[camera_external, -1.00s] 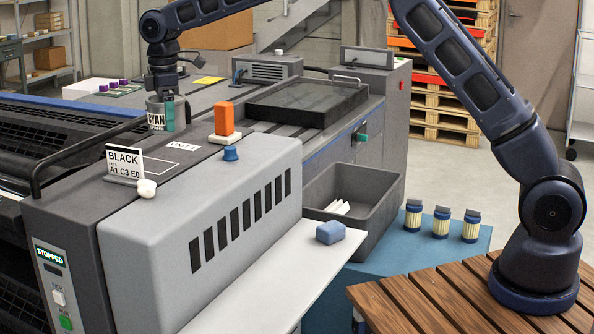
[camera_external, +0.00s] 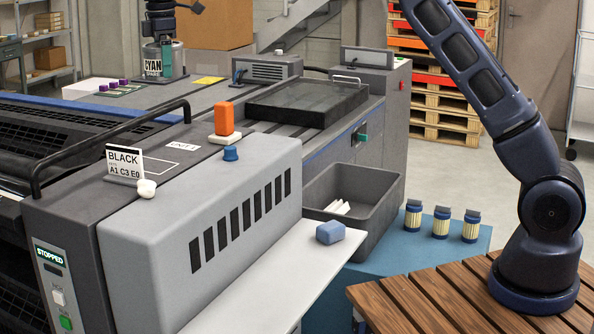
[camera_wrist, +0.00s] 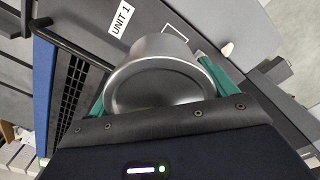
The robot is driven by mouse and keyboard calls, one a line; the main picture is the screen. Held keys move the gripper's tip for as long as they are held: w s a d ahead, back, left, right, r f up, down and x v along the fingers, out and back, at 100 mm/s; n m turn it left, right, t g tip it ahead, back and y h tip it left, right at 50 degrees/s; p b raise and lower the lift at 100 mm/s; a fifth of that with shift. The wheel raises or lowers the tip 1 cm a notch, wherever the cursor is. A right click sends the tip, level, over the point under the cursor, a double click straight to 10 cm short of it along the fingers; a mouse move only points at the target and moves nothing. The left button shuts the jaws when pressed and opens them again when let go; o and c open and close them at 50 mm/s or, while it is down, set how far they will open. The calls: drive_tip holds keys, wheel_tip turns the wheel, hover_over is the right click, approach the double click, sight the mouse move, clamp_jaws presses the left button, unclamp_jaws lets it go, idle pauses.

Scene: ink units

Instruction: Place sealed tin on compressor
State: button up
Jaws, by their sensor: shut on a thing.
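A metal tin (camera_external: 152,62) with a CYAN label is held upright above the back part of the press. My gripper (camera_external: 166,56) is shut on it, with teal fingers at its sides. In the wrist view the tin's round metal lid (camera_wrist: 155,88) sits between the two teal fingers. Nothing is labelled as the compressor. A grey box with a vented front (camera_external: 267,69) stands on the machine at the back and may be it; I cannot tell for certain.
An orange block (camera_external: 228,120), a blue knob (camera_external: 231,153) and a BLACK card (camera_external: 125,161) stand on the near unit. A black rail (camera_external: 100,150) runs along its left. Purple-topped items (camera_external: 122,87) lie behind. A grey bin (camera_external: 355,200) is at the right.

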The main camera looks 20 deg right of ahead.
drive_tip(key=r, duration=0.5)
drive_tip(key=shift+w+d, duration=0.15)
drive_tip(key=shift+d, duration=0.05)
drive_tip(key=w+d+r+m, duration=0.1)
drive_tip(key=w+d, duration=0.3)
drive_tip(key=d, duration=0.5)
drive_tip(key=w+d+m, duration=0.1)
drive_tip(key=w+d, duration=0.3)
drive_tip(key=d, duration=0.4)
drive_tip(key=m, duration=0.8)
hover_over(407, 258)
wheel_tip(407, 258, down, 45)
wheel_tip(407, 258, down, 21)
drive_tip(key=shift+s+f, duration=0.1)
drive_tip(key=shift+f, duration=0.1)
drive_tip(key=shift+f, duration=0.15)
